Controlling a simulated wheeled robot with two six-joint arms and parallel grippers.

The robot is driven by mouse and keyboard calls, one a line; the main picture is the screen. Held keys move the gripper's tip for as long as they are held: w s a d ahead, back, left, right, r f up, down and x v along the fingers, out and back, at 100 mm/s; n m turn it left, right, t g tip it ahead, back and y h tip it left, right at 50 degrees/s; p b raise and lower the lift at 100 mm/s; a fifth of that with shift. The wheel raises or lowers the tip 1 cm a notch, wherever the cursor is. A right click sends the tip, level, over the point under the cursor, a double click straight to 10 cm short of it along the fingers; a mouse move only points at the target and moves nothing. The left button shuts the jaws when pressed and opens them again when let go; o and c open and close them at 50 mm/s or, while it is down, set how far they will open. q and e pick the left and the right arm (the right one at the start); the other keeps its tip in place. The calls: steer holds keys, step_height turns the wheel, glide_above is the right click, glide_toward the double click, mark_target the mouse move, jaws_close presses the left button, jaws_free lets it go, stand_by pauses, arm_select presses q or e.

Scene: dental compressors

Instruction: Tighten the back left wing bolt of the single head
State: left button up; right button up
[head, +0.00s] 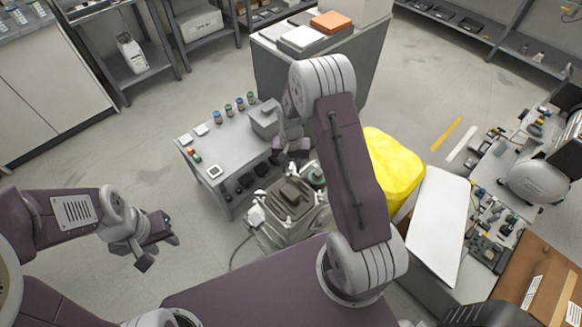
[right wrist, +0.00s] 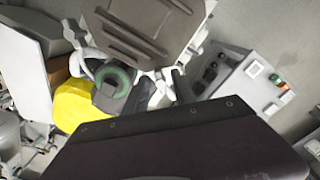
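The compressor with a grey-brown ribbed cover (head: 289,199) stands in front of me, below my right arm. In the right wrist view its cover (right wrist: 140,30) fills the top, with a dark round part with a green ring (right wrist: 112,82) and white fittings beside it. I cannot make out the back left wing bolt in either view. My right gripper (head: 289,157) is at the far side of the compressor, partly hidden by its own arm; its finger gap does not show clearly. My left gripper (head: 160,250) is open and empty over bare floor, left of the compressor.
A grey table (head: 225,150) with small jars and switches stands behind left of the compressor. A yellow bag (head: 392,168) and a white panel (head: 438,225) are to the right. A cabinet (head: 280,70) stands behind. Floor (head: 130,170) at left is free.

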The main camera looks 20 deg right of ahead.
step_height(320, 180, up, 8)
steer(key=shift+r, duration=0.2)
stand_by(0.3)
step_height(320, 180, up, 5)
steer(key=t, duration=0.1)
glide_above(291, 170)
steer(key=a, duration=0.2)
steer(key=s+a+r+n, duration=0.1)
steer(key=s+r, duration=0.1)
steer(key=s, duration=0.2)
steer(key=s+a+f+n, duration=0.1)
steer(key=s+n, duration=0.3)
steer(key=s, duration=0.7)
steer(key=shift+s+f, duration=0.4)
steer(key=shift+f, duration=0.15)
steer(key=shift+a, duration=0.1)
